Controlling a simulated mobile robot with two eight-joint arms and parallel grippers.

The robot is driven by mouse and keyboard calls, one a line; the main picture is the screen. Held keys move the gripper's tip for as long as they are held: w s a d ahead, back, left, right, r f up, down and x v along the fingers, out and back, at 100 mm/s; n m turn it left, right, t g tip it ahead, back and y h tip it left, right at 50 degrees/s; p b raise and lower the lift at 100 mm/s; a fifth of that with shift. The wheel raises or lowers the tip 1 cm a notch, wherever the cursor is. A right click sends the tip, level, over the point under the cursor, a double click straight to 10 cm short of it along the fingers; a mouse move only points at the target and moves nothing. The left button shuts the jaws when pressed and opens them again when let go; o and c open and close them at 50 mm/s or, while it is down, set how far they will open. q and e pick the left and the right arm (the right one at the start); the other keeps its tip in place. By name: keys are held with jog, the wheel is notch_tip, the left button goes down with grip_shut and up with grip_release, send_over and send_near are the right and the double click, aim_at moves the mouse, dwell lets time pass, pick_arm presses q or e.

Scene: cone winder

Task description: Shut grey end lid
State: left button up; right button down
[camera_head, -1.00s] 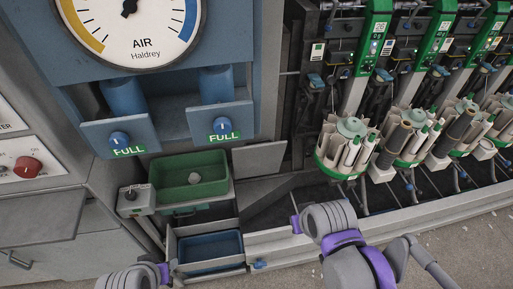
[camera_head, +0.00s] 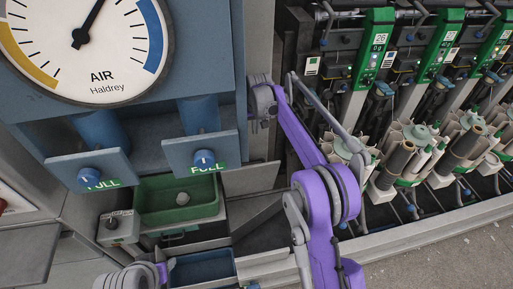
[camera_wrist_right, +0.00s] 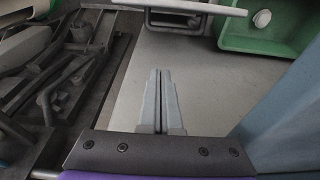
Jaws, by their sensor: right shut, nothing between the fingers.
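The grey end lid (camera_head: 251,179) shows in the head view as a flat grey panel just right of the green tray (camera_head: 178,201), standing out from the machine. In the right wrist view a thin pale plate (camera_wrist_right: 175,6) crosses the top edge, probably this lid seen nearly edge-on. My right gripper (camera_wrist_right: 159,73) is shut and empty, its fingers pointing toward that plate over a light grey surface, with a visible gap. In the head view my right arm reaches up beside the blue cabinet; its fingers are hard to make out. My left gripper is out of view; only part of my left arm shows.
The blue cabinet (camera_head: 120,140) with its gauge stands left of my right arm. A blue tray (camera_head: 203,268) lies below the green one. Winding units with green posts (camera_head: 373,45) line the right. Dark rods and machinery (camera_wrist_right: 75,65) lie left of the fingers.

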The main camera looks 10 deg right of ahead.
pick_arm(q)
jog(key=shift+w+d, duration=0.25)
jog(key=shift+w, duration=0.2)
pick_arm(e)
jog(key=s+x, duration=0.1)
jog(key=x, duration=1.4)
jog(key=shift+s+f, duration=0.2)
jog(key=shift+s, duration=0.1)
jog(key=shift+s, duration=0.1)
